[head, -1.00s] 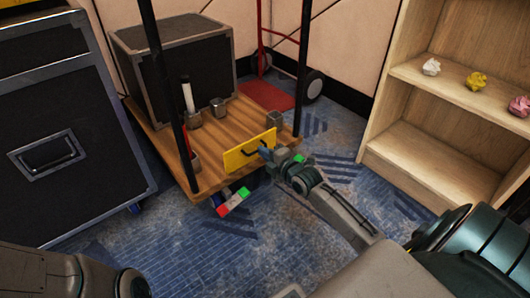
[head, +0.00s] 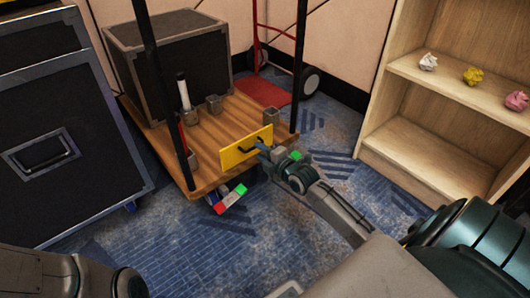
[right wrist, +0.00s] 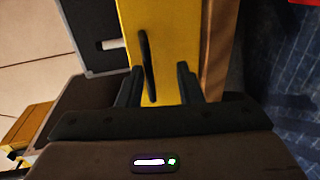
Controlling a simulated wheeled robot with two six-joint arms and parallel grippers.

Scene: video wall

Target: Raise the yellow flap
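The yellow flap (head: 232,155) is at the front edge of a wooden cart deck and looks roughly upright in the head view. It carries a black bar handle (head: 249,153). My right gripper (head: 262,149) is close in front of the flap, at the handle's right end. In the right wrist view, the yellow flap (right wrist: 165,30) fills the middle, and the black handle (right wrist: 147,65) shows between the spread fingers of the right gripper (right wrist: 160,78), nearer the left finger. The fingers are apart; contact with the handle cannot be told. My left gripper is out of view.
The cart deck (head: 235,112) bears a black case (head: 170,60) and several small cups, with dark posts at its corners. A red hand truck (head: 262,90) stands behind. A wooden shelf (head: 395,140) is at right, a large black case (head: 80,180) at left. Blue carpet lies between.

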